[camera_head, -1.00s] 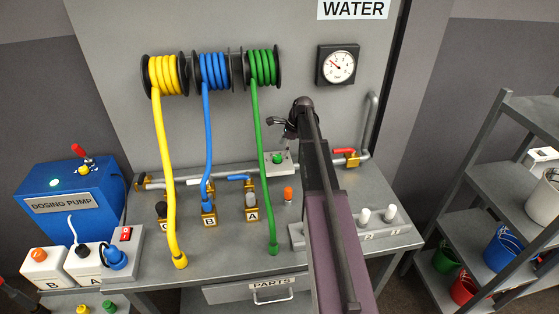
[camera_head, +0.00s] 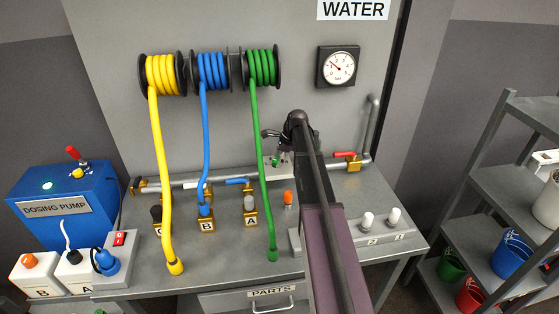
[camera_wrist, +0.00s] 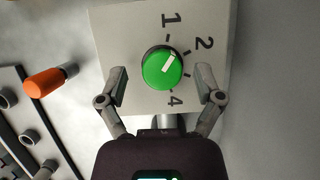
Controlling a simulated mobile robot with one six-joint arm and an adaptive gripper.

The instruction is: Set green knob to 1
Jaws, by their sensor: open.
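The green knob (camera_wrist: 162,68) is round with a white pointer line, on a pale panel (camera_wrist: 125,30). In the wrist view the pointer leans up and right, between the marks for 1 and 2. The figures 1, 2 and 4 show; the 3 is hidden. My gripper (camera_wrist: 164,78) is open, with one finger on each side of the knob and gaps between them and it. In the head view my gripper (camera_head: 277,143) is at the green knob (camera_head: 276,162), partly covering its panel.
An orange-capped part (camera_wrist: 50,82) lies left of the panel in the wrist view; it also shows in the head view (camera_head: 288,198). The green hose (camera_head: 258,150) hangs close left of my gripper. A pipe with a red-handled valve (camera_head: 347,160) runs behind on the right.

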